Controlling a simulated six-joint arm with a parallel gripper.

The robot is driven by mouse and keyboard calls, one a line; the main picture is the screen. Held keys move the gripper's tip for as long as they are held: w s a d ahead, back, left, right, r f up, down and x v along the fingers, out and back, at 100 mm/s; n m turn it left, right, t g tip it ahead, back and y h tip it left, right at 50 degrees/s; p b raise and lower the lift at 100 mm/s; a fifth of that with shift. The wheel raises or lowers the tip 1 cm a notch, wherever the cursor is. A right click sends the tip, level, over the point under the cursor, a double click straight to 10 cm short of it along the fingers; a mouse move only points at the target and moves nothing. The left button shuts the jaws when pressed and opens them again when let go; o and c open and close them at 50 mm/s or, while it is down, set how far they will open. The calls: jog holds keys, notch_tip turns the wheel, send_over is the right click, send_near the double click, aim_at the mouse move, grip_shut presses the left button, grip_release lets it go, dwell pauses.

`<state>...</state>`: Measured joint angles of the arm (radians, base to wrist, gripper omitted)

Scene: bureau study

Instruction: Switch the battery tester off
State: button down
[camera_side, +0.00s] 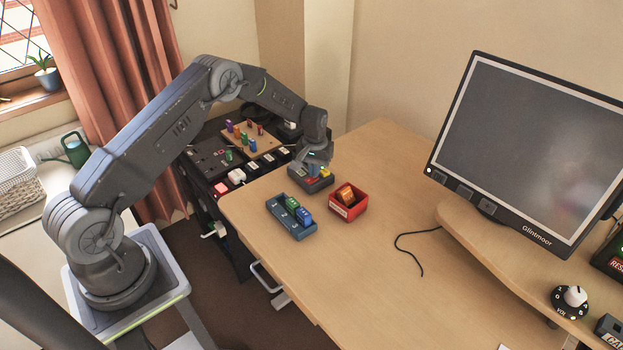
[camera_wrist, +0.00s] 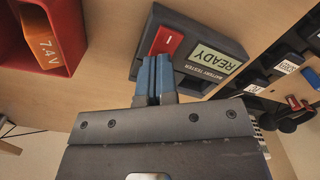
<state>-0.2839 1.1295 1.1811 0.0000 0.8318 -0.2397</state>
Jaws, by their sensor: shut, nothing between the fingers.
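The battery tester (camera_wrist: 225,35) is a dark grey box on the desk, with a red rocker switch (camera_wrist: 167,40) marked "I" and a lit screen (camera_wrist: 215,60) reading "READY". In the side view the tester (camera_side: 318,184) stands near the desk's left edge, under my gripper (camera_side: 312,170). In the wrist view my gripper (camera_wrist: 155,80) is shut and empty, its blue fingertips at the near end of the red switch. I cannot tell whether they touch it. The wrist view shows the label "BATTERY TESTER" beside the screen.
A red bin (camera_side: 345,211) holding an orange battery (camera_side: 346,194) stands close to the tester. A blue-grey tray (camera_side: 283,219) with green and blue batteries is nearby. A board with coloured pegs (camera_side: 262,150) lies beyond the desk edge. A black cable (camera_side: 410,250) lies rightward.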

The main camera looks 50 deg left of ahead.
jog(key=shift+f, duration=0.55)
jog(key=shift+r, duration=3.55)
jog(key=s+d+r+m+t, duration=0.1)
jog(key=s+d+r, duration=0.25)
jog(key=r, duration=0.45)
jog(key=s+d+r+m+t, duration=0.1)
jog(key=s+d+r, duration=0.25)
jog(key=r, duration=0.35)
jog(key=s+d+r+m+t, duration=0.15)
jog(key=s+r, duration=0.25)
jog(key=r, duration=0.4)
jog(key=s+d+r+m+t, duration=0.1)
jog(key=s+d+r, duration=0.1)
jog(key=s, duration=0.9)
jog(key=s+d+r+m+t, duration=0.1)
jog(key=s+d, duration=0.4)
jog(key=s, duration=0.7)
jog(key=shift+s+d+r, duration=0.15)
jog(key=shift+s+r, duration=0.1)
jog(key=shift+r, duration=0.15)
